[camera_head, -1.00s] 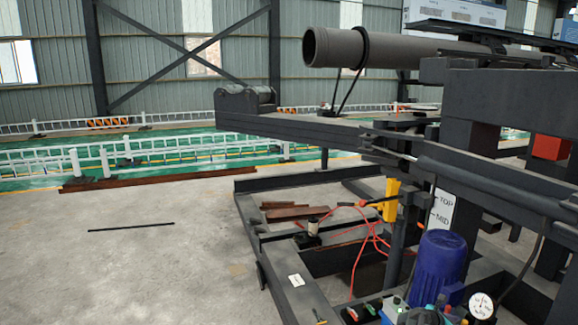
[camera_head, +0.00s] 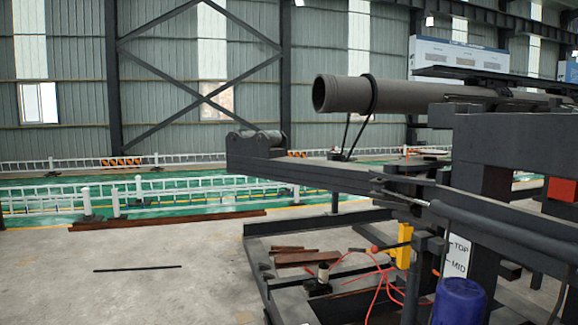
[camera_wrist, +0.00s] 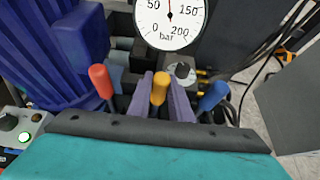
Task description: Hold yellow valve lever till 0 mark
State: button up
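The yellow valve lever (camera_wrist: 160,88) stands between the two purple fingers of my gripper (camera_wrist: 163,95) in the wrist view. The fingers lie close against both sides of it and look shut on it. A red lever (camera_wrist: 101,80) stands to the left and a blue lever (camera_wrist: 213,96) to the right. A round pressure gauge (camera_wrist: 172,22) is behind, its needle pointing nearly straight up. The head view shows a scale plate (camera_head: 458,256) marked TOP and MID; no 0 mark is visible on it. The levers and my gripper are outside the head view.
A blue motor (camera_head: 459,303) stands below the scale plate. A yellow part (camera_head: 403,245) and red hoses (camera_head: 385,285) are by the frame. Open concrete floor (camera_head: 130,290) lies left.

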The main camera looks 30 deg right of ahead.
jog(key=shift+w, duration=0.1)
grip_shut()
jog(key=shift+w+d+r+p, duration=0.1)
jog(key=shift+p, duration=0.25)
